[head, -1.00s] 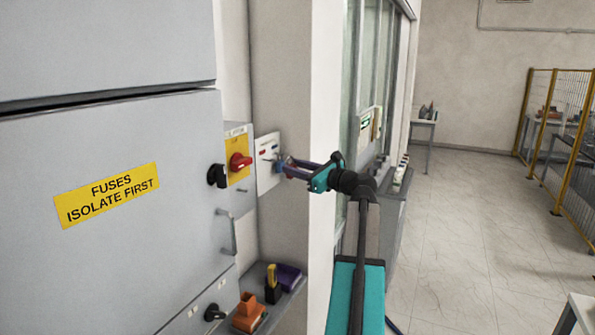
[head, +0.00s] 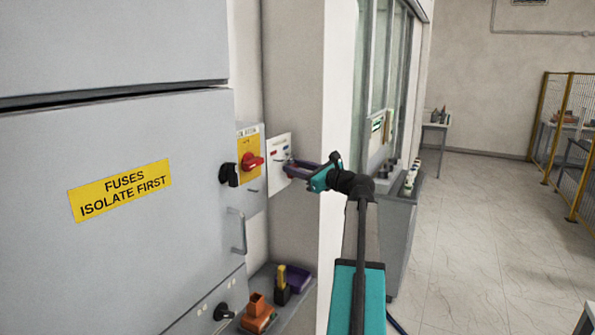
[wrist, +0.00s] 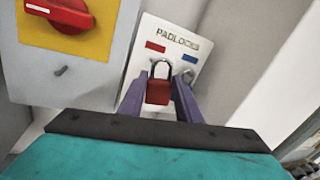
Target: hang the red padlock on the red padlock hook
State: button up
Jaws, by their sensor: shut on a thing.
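The red padlock (wrist: 158,92) is upright with its grey shackle up, in the wrist view. My gripper (wrist: 159,88) is shut on its body with a purple finger on each side. The shackle is in front of the white padlock board (wrist: 176,43), just below the board's red label (wrist: 155,46). The red padlock hook cannot be made out behind the shackle, so I cannot tell whether the shackle is around it. In the head view my gripper (head: 289,168) is at the board (head: 279,147); the padlock is not clear there.
A grey hook or ring (wrist: 188,75) is under the blue label (wrist: 190,58), close to my right finger. A yellow switch panel with a red rotary handle (head: 252,162) is left of the board. Below is a shelf (head: 290,310) with orange, yellow and purple items.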

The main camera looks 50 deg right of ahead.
jog(key=shift+w+a+f+b, duration=0.1)
jog(key=shift+w+a+b, duration=0.1)
jog(key=shift+w, duration=0.45)
jog(key=shift+w+a+b, duration=0.1)
jog(key=shift+w+a, duration=0.05)
jog(key=shift+w, duration=0.5)
jog(key=shift+w+a+f, duration=0.1)
jog(key=shift+w+f, duration=0.3)
jog(key=shift+w, duration=0.15)
jog(key=shift+f, duration=0.1)
jog(key=o, duration=1.2)
jog(key=s+b, duration=0.4)
jog(key=s, duration=0.9)
jog(key=shift+s+a, duration=0.15)
jog(key=shift+s, duration=0.25)
